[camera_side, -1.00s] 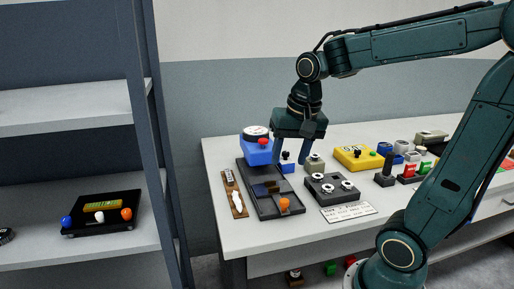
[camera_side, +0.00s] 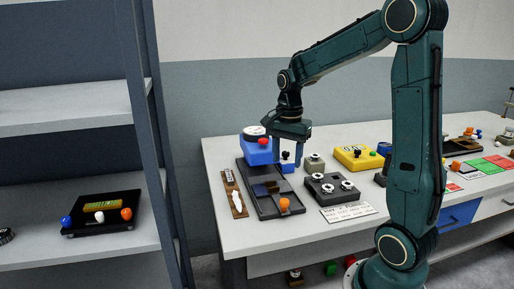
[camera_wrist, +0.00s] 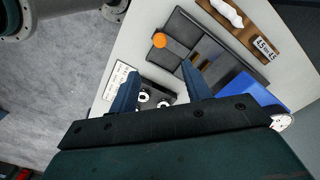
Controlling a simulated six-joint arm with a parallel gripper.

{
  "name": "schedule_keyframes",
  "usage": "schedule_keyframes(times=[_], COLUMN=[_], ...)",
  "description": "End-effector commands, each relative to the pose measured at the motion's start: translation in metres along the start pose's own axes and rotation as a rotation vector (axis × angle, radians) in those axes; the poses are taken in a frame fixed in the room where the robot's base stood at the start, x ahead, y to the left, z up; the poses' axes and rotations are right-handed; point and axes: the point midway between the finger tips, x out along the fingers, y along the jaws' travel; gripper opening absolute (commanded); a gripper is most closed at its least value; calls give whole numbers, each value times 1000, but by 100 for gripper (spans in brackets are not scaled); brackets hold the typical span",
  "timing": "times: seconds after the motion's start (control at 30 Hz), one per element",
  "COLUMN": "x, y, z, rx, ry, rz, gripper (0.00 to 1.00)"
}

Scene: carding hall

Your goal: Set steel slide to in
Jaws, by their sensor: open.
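A long dark grey slide unit (camera_side: 262,204) with an orange knob (camera_side: 284,203) lies near the table's left end; I take it for the steel slide, though no label confirms this. The knob sits at the unit's near end, and dark plates lie farther along. My gripper (camera_side: 287,163) is open and empty, pointing down above the table behind the unit's far end. In the wrist view the unit (camera_wrist: 178,26) and its knob (camera_wrist: 160,40) lie beyond my open fingers (camera_wrist: 160,72). The fingers do not touch the knob.
A brown strip (camera_side: 235,196) with a white handle lies left of the unit. A blue box (camera_side: 257,152) with a dial stands behind it. A dark box with round knobs (camera_side: 330,188) and a white card (camera_side: 348,211) sit right. Shelves (camera_side: 70,106) stand left.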

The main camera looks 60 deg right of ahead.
Motion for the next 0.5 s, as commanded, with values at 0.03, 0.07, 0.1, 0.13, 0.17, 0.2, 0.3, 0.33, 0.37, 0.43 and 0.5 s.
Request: schedule_keyframes(times=[0.03, 0.07, 0.1, 0.13, 0.17, 0.2, 0.3, 0.33, 0.37, 0.43, 0.5], x=[2, 3, 6, 8, 10, 14, 24, 28, 32, 43, 53], y=[0, 0, 0, 0, 0, 0, 0, 1, 1, 0, 1], z=[0, 0, 0, 0, 0, 0, 1, 1, 1, 1, 1], rx=[-1, -1, -2, -2, -2, -2, -3, -3, -3, -3, -3], ry=[0, -1, -1, -1, -1, -1, -2, -2, -2, -2, -2], rz=[1, 1, 2, 2, 2, 2, 3, 4, 4, 4, 4], gripper=[48, 48, 48, 48, 48, 48, 48, 48, 48, 48, 48])
